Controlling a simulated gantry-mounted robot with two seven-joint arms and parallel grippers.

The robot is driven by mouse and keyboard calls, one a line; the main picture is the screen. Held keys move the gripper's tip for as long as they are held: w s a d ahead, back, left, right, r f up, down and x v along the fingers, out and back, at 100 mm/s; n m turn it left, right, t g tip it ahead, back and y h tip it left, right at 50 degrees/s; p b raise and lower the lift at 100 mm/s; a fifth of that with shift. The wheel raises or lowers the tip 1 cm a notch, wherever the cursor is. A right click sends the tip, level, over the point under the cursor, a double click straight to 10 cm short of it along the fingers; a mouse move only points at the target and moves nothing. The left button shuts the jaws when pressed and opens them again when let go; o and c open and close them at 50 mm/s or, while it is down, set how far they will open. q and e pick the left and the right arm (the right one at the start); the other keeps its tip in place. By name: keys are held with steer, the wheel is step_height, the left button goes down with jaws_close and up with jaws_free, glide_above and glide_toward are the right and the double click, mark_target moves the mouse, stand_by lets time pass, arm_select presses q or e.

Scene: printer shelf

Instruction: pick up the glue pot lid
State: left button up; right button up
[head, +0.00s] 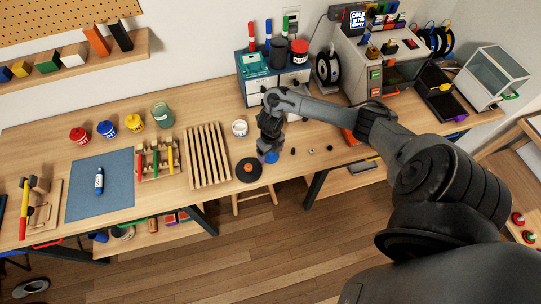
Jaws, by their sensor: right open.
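My right gripper (267,150) reaches down from the right to the front part of the bench. Its jaws are open, small and partly hidden by its own wrist. A small blue round thing (271,157) shows right at its fingertips; I cannot tell whether they touch it, or whether it is the glue pot lid. A small white pot (239,128) stands just left of the gripper; I cannot tell if it is the glue pot. My left gripper is not in view.
A black disc (249,170) with an orange centre lies left of the gripper near the front edge. A slatted wooden rack (207,156) stands further left. Small dark parts (311,150) lie to the right. A drawer unit (257,87) stands behind.

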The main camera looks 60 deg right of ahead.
steer(key=c, duration=0.8)
steer(key=shift+r, duration=0.1)
